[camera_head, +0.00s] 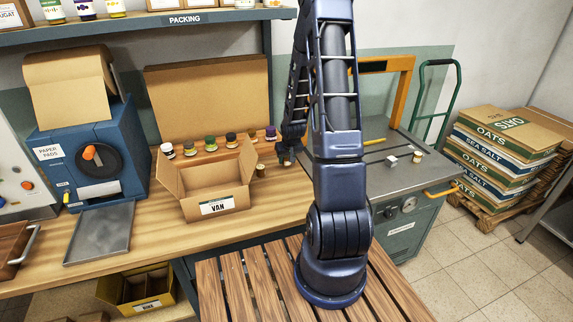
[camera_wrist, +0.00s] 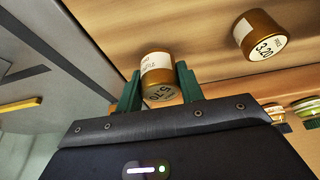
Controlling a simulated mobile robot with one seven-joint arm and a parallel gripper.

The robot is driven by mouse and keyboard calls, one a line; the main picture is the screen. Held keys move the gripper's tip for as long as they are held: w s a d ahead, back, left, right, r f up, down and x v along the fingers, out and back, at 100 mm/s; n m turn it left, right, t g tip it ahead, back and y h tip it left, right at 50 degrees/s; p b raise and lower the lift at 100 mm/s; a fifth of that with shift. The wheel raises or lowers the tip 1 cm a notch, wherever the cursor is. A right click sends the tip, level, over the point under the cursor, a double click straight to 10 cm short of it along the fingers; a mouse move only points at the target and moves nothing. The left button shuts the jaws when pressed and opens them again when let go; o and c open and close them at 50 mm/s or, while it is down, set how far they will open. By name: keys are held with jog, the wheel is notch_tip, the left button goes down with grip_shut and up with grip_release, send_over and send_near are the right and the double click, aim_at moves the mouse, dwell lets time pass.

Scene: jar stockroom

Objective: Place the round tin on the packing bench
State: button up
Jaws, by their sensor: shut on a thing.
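My gripper (camera_head: 286,157) is at the back right of the wooden packing bench (camera_head: 275,215), close to its edge with a grey cabinet. In the wrist view its two green fingers (camera_wrist: 157,92) are shut on a round gold-brown tin (camera_wrist: 156,70) with a white label and dark print on its end. I cannot tell whether this tin touches the bench. A second, similar round tin (camera_wrist: 259,36) marked 3.20 stands apart from the fingers; a small tin also shows on the bench in the head view (camera_head: 260,170).
An open carton marked VAN (camera_head: 216,207) stands left of my gripper. Several small jars (camera_head: 210,144) line the bench's back. A blue machine (camera_head: 92,160) and metal tray (camera_head: 100,234) are at left. The grey cabinet (camera_head: 400,178) adjoins at right. Bench front is clear.

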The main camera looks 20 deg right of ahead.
aim_at(286, 164)
jog(key=shift+f, duration=1.4)
jog(key=shift+f, duration=0.1)
jog(key=o, duration=1)
jog(key=a+v, duration=0.2)
jog(key=v, duration=2.2)
jog(key=s+a+r, duration=0.1)
jog(key=s+r, duration=0.4)
jog(key=s, duration=0.2)
jog(key=s+a+r, duration=0.2)
jog(key=s+r, duration=0.4)
jog(key=s, duration=0.2)
jog(key=s+a+r, duration=0.2)
jog(key=s+r, duration=0.3)
jog(key=s, duration=0.2)
jog(key=shift+s+r, duration=0.35)
jog(key=shift+r, duration=0.05)
